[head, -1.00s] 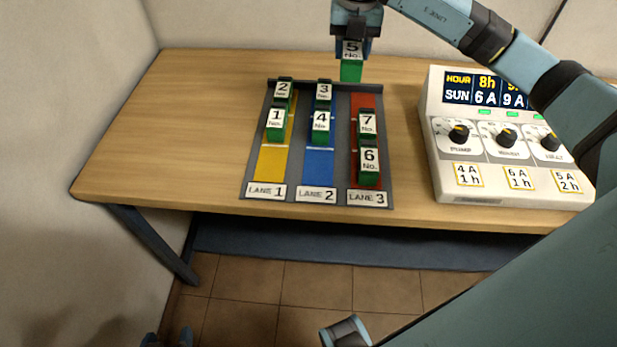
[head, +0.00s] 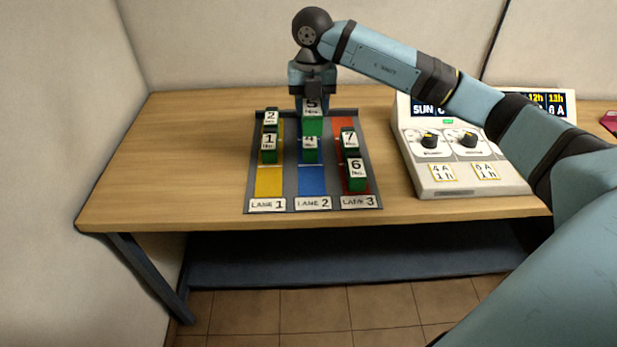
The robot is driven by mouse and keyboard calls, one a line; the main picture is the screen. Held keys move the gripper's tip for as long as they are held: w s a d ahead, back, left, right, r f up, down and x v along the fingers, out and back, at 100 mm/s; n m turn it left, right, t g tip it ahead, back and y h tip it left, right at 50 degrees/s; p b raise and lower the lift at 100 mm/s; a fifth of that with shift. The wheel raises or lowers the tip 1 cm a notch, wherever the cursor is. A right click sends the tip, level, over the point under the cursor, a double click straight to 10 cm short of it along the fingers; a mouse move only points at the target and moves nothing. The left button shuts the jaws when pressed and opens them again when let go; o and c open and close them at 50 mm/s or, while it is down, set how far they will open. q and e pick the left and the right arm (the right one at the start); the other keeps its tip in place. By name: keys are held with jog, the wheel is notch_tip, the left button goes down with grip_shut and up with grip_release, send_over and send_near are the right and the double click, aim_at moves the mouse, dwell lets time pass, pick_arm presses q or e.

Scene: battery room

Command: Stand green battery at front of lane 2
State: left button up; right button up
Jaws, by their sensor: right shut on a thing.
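My right gripper (head: 312,92) is shut on green battery No. 5 (head: 312,125), which hangs upright over the back part of lane 2. Battery No. 4 (head: 310,154) stands in lane 2, partly covered by No. 5. Battery No. 3 is hidden behind the held battery. The front of blue lane 2 (head: 312,181) is bare, with its label plate (head: 313,204) at the near end. I cannot tell the exact height of No. 5 above the lane. My left gripper is not in view.
Lane 1 (head: 269,181) holds batteries No. 2 (head: 271,118) and No. 1 (head: 269,152). Lane 3 holds No. 7 (head: 349,140) and No. 6 (head: 355,178). A control panel (head: 470,184) stands right of the lanes. The table (head: 170,160) is clear on the left.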

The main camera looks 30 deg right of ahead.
notch_tip(320, 180, down, 14)
jog(key=shift+w+d+p, duration=0.15)
jog(key=shift+p, duration=0.15)
jog(key=shift+f, duration=2.3)
jog(key=o, duration=1.3)
jog(key=shift+f, duration=0.15)
